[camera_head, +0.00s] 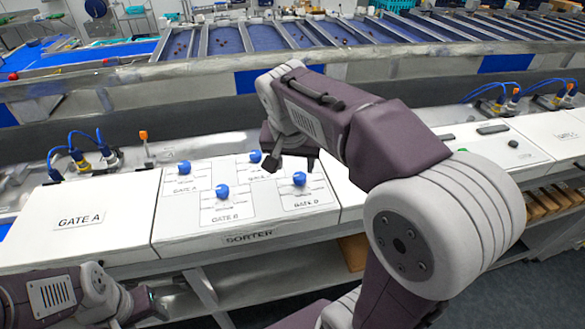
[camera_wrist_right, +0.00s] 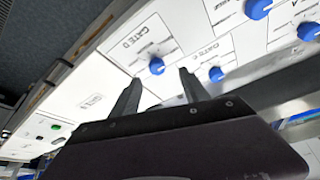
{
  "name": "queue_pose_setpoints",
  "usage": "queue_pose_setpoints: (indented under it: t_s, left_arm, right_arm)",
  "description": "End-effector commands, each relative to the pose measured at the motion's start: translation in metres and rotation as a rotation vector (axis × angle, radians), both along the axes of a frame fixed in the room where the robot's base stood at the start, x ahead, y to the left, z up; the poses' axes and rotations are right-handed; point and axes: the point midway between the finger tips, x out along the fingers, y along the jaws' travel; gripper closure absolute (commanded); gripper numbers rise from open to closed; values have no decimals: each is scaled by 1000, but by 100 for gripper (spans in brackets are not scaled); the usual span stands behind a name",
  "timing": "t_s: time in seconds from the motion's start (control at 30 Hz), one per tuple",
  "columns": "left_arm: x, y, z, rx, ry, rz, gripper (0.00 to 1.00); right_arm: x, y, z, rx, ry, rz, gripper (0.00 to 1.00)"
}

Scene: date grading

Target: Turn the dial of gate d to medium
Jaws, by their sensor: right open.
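The gate D dial (camera_head: 299,178) is a blue knob at the right of the white sorter panel (camera_head: 175,227). It also shows in the right wrist view (camera_wrist_right: 156,66), beyond and between my fingertips. Its pointer setting is too small to read. My right gripper (camera_head: 290,165) is open and empty, pointing down just above and behind the gate D dial, apart from it. Its two dark fingers also show in the right wrist view (camera_wrist_right: 160,79). My left gripper (camera_head: 152,304) is low at the front left, away from the panel; its jaws are unclear.
Other blue dials sit close by: gate B (camera_head: 222,191), gate A (camera_head: 184,167) and one behind (camera_head: 255,156), partly near my right gripper. Blue-lined sorting lanes (camera_head: 225,40) run along the back.

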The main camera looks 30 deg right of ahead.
Motion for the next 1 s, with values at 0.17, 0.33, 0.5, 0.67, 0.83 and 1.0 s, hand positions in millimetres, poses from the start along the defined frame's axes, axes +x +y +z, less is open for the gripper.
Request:
queue_pose_setpoints:
  t_s: [0.17,0.33,0.5,0.67,0.83,1.0]
  left_arm:
    - [0,0,11,0,0,0,45]
    - [0,0,15,0,-1,0,45]
    - [0,0,16,0,-1,0,45]
    - [0,0,15,0,0,0,45]
    - [0,0,15,0,0,0,45]
    - [0,0,15,0,-1,0,45]
  right_arm:
    - [11,-10,-35,-2,9,-3,46]
    - [19,-15,-58,-1,6,-1,46]
    - [22,-17,-66,0,2,1,46]
    - [22,-17,-66,-1,1,1,46]
    - [22,-17,-66,0,2,1,91]
    - [23,-17,-66,-1,1,1,100]
